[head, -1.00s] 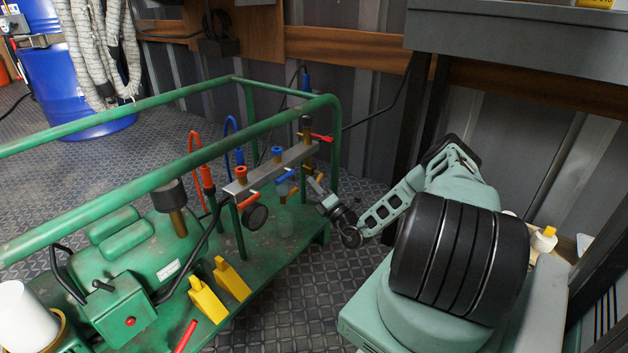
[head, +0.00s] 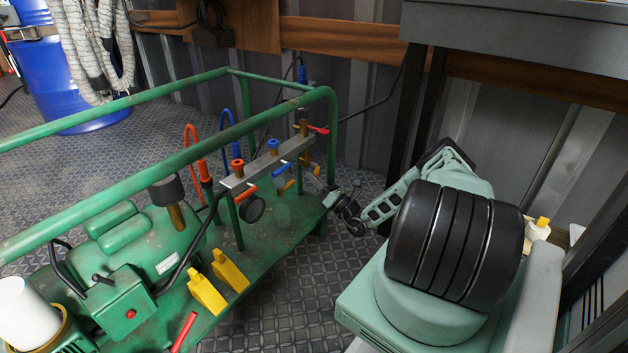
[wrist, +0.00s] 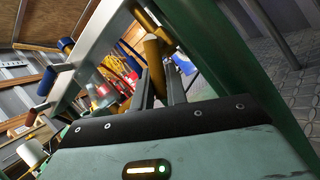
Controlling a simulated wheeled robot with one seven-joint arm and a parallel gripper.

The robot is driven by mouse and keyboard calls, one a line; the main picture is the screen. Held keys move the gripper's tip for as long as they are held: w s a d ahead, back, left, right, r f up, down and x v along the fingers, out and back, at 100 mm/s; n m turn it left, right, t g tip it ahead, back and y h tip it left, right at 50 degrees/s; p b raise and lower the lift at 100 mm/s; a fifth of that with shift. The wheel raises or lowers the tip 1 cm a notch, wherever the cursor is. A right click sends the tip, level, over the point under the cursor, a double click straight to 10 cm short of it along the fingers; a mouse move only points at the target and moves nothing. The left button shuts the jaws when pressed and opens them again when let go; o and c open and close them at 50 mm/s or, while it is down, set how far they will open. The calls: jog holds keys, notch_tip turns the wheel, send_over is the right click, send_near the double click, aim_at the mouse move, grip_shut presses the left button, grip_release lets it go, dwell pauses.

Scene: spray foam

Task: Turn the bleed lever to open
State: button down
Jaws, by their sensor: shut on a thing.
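A grey manifold bar (head: 244,183) stands on posts at the right of the green-framed machine. It carries orange, blue and red levers; the red lever (head: 318,129) is at its far end. My gripper (head: 313,180) reaches in from the right, below that end. In the wrist view, my gripper (wrist: 157,88) is shut on a brass-coloured piece (wrist: 154,56) beneath the manifold. The bleed lever is not clearly marked, so I cannot tell for sure that this piece is it. The held end is small in the head view.
Green frame rails (head: 130,185) run above the machine, and one post stands close beside my gripper. A round black gauge (head: 252,209) hangs beneath the manifold. Yellow wedge-shaped pieces (head: 207,293) are at the machine's front edge. Open checkered floor (head: 290,300) lies in front.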

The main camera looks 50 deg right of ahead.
jog(key=c, duration=1.4)
grip_release()
jog(key=p+v, duration=0.4)
jog(key=v, duration=1.3)
jog(key=shift+s+p, duration=0.2)
jog(key=shift+p, duration=0.1)
jog(key=shift+f, duration=0.1)
